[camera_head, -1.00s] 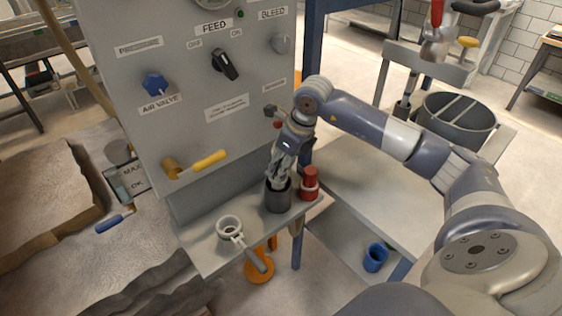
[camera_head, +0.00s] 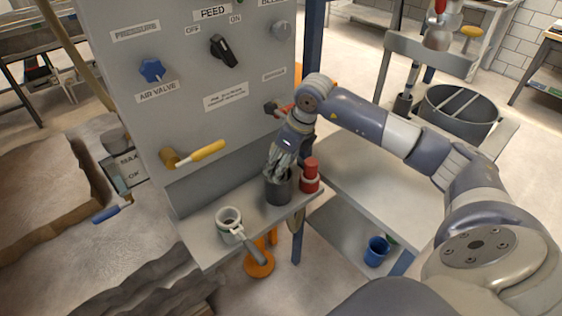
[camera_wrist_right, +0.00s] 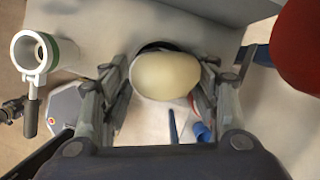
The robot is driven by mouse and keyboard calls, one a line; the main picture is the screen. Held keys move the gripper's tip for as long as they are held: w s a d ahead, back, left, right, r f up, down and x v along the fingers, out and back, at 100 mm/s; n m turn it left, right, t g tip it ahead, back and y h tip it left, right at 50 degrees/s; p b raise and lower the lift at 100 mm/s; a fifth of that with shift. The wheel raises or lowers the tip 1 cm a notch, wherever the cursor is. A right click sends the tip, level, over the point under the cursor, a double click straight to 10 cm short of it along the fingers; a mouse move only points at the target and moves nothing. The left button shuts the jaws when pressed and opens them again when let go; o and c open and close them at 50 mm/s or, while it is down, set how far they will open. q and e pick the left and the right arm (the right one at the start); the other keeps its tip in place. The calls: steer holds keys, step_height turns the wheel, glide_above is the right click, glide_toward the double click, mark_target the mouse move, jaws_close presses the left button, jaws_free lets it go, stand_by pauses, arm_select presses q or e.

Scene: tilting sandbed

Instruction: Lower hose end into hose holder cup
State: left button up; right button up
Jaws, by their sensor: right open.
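The dark grey cup (camera_head: 278,190) stands on the grey shelf below the control panel. My right gripper (camera_head: 280,166) points down just over its mouth. In the right wrist view a cream, rounded piece (camera_wrist_right: 167,76), apparently the hose end, sits between the open fingers of my right gripper (camera_wrist_right: 165,92), with gaps at both sides. The cup's dark rim (camera_wrist_right: 158,46) shows behind the piece, which looks to be at or in the mouth. Its lower part is hidden, so its depth cannot be told. My left gripper is out of view.
A red cylinder (camera_head: 311,172) stands close right of the cup; it looms in the right wrist view (camera_wrist_right: 300,45). A pale ring with a handle (camera_head: 229,222) lies left on the shelf (camera_head: 200,247). The panel (camera_head: 190,110) rises behind. A blue cup (camera_head: 377,252) is lower right.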

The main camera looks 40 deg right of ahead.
steer(key=shift+r, duration=0.2)
steer(key=v, duration=1.1)
steer(key=shift+r, duration=0.3)
steer(key=shift+s, duration=0.1)
